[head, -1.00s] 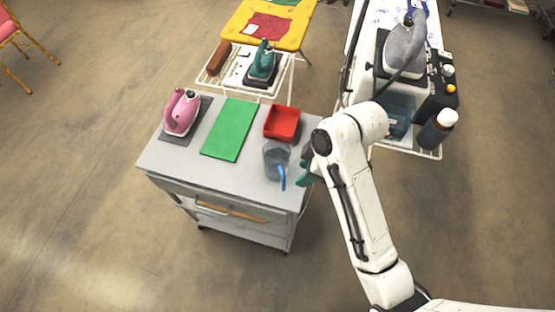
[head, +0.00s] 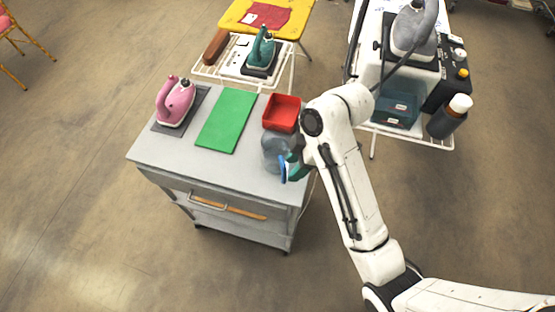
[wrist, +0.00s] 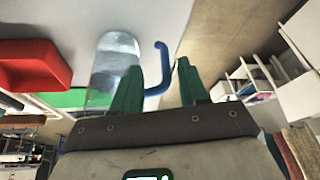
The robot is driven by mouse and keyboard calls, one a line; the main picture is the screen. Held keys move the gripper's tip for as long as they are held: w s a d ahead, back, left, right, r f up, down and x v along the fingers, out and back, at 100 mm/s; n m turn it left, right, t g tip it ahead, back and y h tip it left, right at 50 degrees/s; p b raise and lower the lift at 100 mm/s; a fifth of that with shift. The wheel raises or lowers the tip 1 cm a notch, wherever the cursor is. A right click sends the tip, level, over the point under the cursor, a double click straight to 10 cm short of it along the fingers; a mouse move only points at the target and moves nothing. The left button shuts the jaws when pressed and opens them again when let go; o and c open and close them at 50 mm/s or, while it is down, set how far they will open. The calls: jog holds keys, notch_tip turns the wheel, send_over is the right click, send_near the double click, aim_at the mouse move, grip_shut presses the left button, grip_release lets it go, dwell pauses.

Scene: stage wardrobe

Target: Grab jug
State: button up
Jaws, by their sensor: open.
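The jug is a clear, bluish vessel (head: 275,150) with a blue handle (head: 283,170), standing on the right part of the grey cabinet top. In the wrist view the jug body (wrist: 113,58) is upper left of centre, and its blue handle (wrist: 162,68) shows between my green fingertips. My gripper (head: 292,165) is at the jug's right side in the head view, partly covering it. In the wrist view my gripper (wrist: 157,80) is open, one finger on each side of the handle's line. I cannot tell whether a finger touches the jug.
On the grey cabinet (head: 160,153), a red bin (head: 282,113) stands just behind the jug, with a green mat (head: 227,120) and a pink iron (head: 174,102) further left. A rack to the right holds a teal container (head: 396,110) and a dark bottle (head: 448,117).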

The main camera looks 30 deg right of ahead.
jog(key=shift+s+b+x, duration=0.15)
jog(key=shift+b+x, duration=0.7)
jog(key=shift+x, duration=0.25)
jog(key=shift+s+b+x, duration=0.15)
jog(key=shift+b+x, duration=0.7)
jog(key=shift+x, duration=0.25)
jog(key=shift+w+a+f, duration=0.15)
jog(key=shift+a+f, duration=0.2)
grip_shut()
